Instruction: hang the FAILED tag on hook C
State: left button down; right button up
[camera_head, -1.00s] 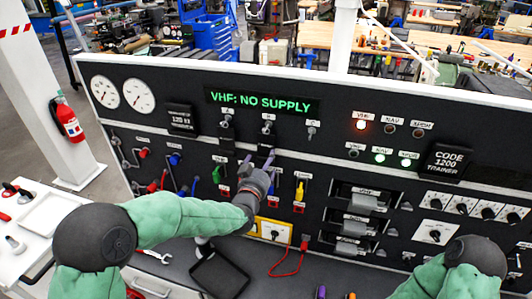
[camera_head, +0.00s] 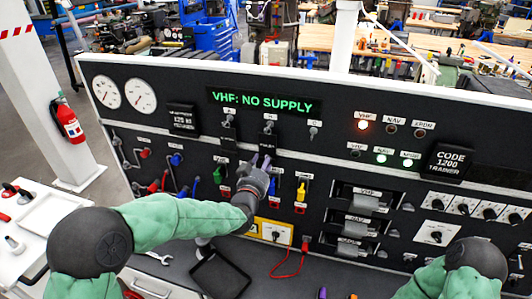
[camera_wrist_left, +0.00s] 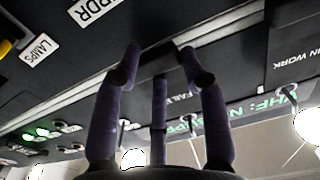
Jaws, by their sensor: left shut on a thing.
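The FAILED tag (camera_head: 268,141) is a small black plate at hook B on the dark panel. Its lettering shows partly between my fingers in the left wrist view (camera_wrist_left: 180,97). My left gripper (camera_head: 262,161) is shut on the tag's lower edge; its purple fingers also show in the left wrist view (camera_wrist_left: 158,58). I cannot tell whether the tag is still on hook B. Hook C (camera_head: 315,132) is to the right, with nothing hanging on it. My right gripper is out of view; only part of that arm shows at lower right.
Another black tag (camera_head: 228,137) hangs at hook A, and IN WORK can be read on it in the left wrist view (camera_wrist_left: 290,56). The green display (camera_head: 263,103) is above the hooks. Coloured switches (camera_head: 301,191) and a red cable (camera_head: 288,264) lie below and right of my gripper.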

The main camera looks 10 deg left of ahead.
pick_arm(q)
jog(key=shift+s+d+f, duration=0.15)
jog(key=shift+f, duration=0.25)
jog(key=shift+s+d+f, duration=0.1)
jog(key=shift+f, duration=0.3)
jog(key=shift+s+a+f+b, duration=0.1)
jog(key=shift+s+a+b, duration=0.05)
jog(key=shift+s+b, duration=0.25)
jog(key=shift+s+r, duration=0.45)
jog(key=shift+s, duration=0.1)
jog(key=shift+s, duration=0.1)
jog(key=shift+s+r+b, duration=0.1)
jog(key=shift+s+b, duration=0.3)
jog(key=shift+s, duration=0.75)
